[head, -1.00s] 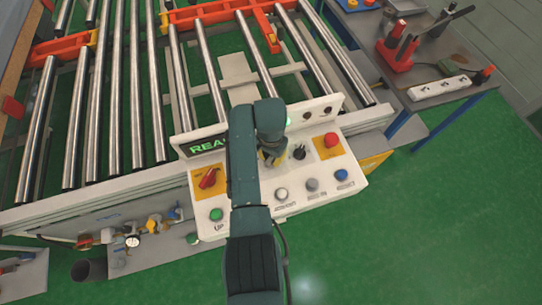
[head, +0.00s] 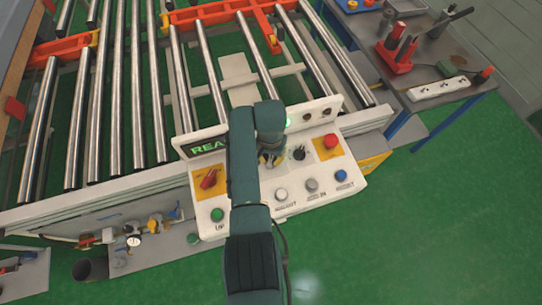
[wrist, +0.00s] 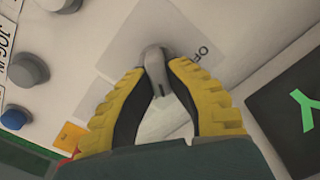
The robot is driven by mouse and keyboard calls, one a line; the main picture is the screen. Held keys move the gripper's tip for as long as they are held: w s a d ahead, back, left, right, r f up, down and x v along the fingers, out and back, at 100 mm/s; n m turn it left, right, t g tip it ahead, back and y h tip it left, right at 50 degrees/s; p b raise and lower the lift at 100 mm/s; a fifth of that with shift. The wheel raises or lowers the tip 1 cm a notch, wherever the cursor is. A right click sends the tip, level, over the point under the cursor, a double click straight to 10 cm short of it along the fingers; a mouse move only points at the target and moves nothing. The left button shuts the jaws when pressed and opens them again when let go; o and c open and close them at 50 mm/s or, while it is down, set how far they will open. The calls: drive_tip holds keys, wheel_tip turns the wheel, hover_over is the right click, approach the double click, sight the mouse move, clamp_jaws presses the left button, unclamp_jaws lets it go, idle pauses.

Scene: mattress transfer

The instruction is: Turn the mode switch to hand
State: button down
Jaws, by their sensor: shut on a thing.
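The mode switch (wrist: 154,62) shows in the wrist view as a grey lever on a pale plate, beside a partly visible label reading "OF". My gripper (wrist: 156,72), with yellow-backed dark fingers, is shut on the lever with its fingertips on either side. In the head view my gripper (head: 270,160) is low over the middle of the white control panel (head: 240,205). My arm hides most of the switch there, and I cannot read which position it points to.
A black knob (head: 299,153) and a red button (head: 330,141) are to the right of my gripper. A red rotary switch (head: 209,179) is to the left. White (head: 281,195), grey (head: 312,185), blue (head: 341,175) and green (head: 217,215) buttons line the front. A lit display (head: 207,147) stands behind.

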sight(270, 158)
drive_tip(key=n, duration=0.3)
drive_tip(key=n+p, duration=0.1)
drive_tip(key=n, duration=0.2)
drive_tip(key=shift+s+a+f+n, duration=0.1)
drive_tip(key=shift+a+f+n, duration=0.05)
drive_tip(key=shift+n, duration=0.15)
idle(0.4)
drive_tip(key=c, duration=1)
unclamp_jaws()
drive_tip(key=shift+c, duration=0.2)
wheel_tip(270, 158, up, 12)
